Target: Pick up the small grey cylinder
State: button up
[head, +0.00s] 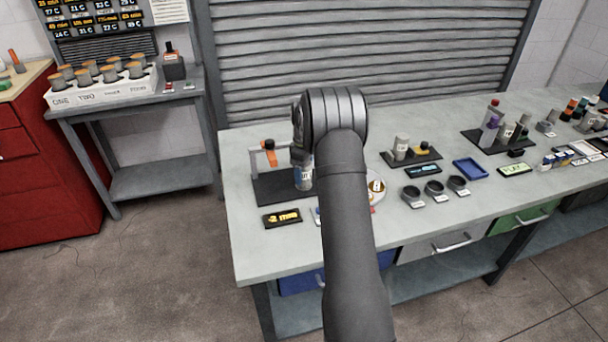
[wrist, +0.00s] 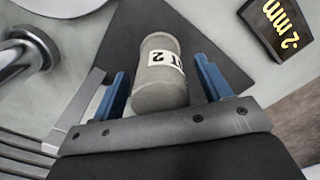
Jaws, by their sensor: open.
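The small grey cylinder (wrist: 158,92) has a white label ending in "T 2". The fingers are open, with a gap visible on each side of the cylinder. In the head view my gripper (head: 303,178) is low over the dark plate at the left end of the bench, and my arm hides part of that area.
A stand with an orange part (head: 269,152) rises just left of my gripper. A black "2 mm" sign (head: 282,218) lies in front of the plate. Grey rings (head: 434,189), a blue tray (head: 470,168) and a grey cylinder on another plate (head: 401,147) are to the right.

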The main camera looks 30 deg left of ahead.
jog(key=shift+f, duration=0.9)
jog(key=c, duration=1.4)
jog(key=shift+r, duration=0.1)
